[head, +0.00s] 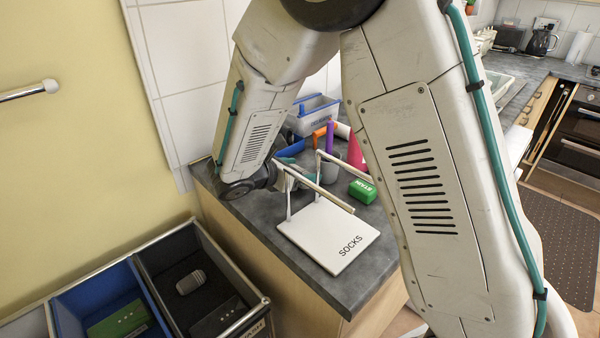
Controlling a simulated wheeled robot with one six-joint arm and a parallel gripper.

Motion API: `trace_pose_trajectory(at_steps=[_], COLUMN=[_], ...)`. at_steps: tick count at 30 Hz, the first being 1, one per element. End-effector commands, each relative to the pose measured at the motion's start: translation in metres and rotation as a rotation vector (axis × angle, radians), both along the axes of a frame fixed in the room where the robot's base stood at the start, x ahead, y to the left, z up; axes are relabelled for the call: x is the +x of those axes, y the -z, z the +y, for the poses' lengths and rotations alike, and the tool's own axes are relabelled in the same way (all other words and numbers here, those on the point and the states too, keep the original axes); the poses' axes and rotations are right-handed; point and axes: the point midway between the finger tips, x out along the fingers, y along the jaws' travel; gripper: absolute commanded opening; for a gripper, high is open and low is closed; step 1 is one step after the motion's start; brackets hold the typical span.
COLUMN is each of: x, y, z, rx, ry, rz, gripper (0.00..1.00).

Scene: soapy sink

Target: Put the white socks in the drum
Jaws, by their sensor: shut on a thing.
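A white board marked SOCKS (330,240) lies on the grey counter, with two pale rails on posts standing over it. My arm reaches down at the left of the rails. My gripper (286,178) is only partly in view beside the posts, behind the nearer rail. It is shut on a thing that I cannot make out. I cannot pick out the white socks for certain. No drum is visible in this view.
A green block (362,191), a pink cone (357,152) and a blue-grey caddy (314,115) stand behind the board. Open bins (137,262) stand at lower left, below the counter (345,290). A dark mat (560,240) lies on the floor at right.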

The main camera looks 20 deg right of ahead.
Motion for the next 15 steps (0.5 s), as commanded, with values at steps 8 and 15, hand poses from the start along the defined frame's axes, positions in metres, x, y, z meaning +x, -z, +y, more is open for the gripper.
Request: trace_pose_trajectory(at_steps=[8,15], x=[0.0000,-0.0001], y=[0.0093,0.0110], z=[-0.0003,-0.0004], rx=[0.001,0.001], ry=[0.000,0.001], rz=[0.000,0.000], gripper=[0.54,0.98])
